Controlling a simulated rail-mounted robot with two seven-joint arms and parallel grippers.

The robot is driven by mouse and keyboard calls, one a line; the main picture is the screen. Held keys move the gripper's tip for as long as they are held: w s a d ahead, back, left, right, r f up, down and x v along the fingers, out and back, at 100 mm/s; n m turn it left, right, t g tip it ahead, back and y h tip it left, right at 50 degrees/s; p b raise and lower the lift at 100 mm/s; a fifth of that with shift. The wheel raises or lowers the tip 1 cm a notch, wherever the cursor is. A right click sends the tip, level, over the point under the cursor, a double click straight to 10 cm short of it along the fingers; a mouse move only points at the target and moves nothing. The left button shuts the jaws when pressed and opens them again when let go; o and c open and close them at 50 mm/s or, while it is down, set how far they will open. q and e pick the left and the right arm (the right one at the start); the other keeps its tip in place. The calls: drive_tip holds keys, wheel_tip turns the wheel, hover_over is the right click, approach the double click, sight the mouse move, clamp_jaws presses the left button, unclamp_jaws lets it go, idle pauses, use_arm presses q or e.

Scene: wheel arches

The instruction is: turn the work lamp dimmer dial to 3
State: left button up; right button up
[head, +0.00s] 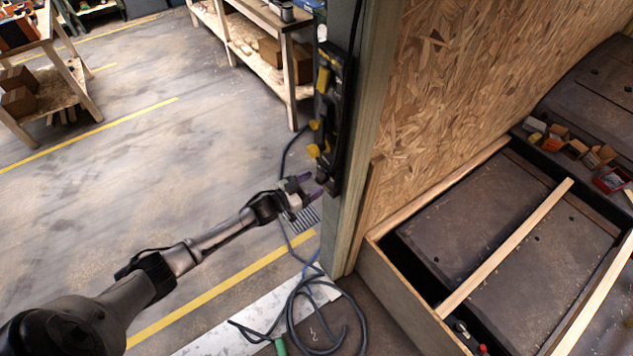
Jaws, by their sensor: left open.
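A dark control panel (338,120) with yellow parts is mounted on the wooden post, seen nearly edge-on. A small dark round knob (322,177) sticks out near its lower end; it may be the dimmer dial. I cannot read any number or pointer on it. My left gripper (311,185) is open and empty, its purple-tipped fingers directed at this lower end of the panel. The fingertips look close to the knob, on its left. I cannot tell whether they touch it. My right gripper is not in view.
The wooden post (345,225) and chipboard wall (450,90) stand right of the gripper. A dark cable (291,300) lies coiled on the floor below. A wooden shelf (262,50) stands behind. The floor on the left (150,150) is mostly clear.

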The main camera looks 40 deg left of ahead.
use_arm(q)
drive_tip(key=shift+x, duration=0.95)
drive_tip(key=shift+c, duration=0.4)
drive_tip(key=c, duration=0.8)
drive_tip(key=shift+c, duration=0.2)
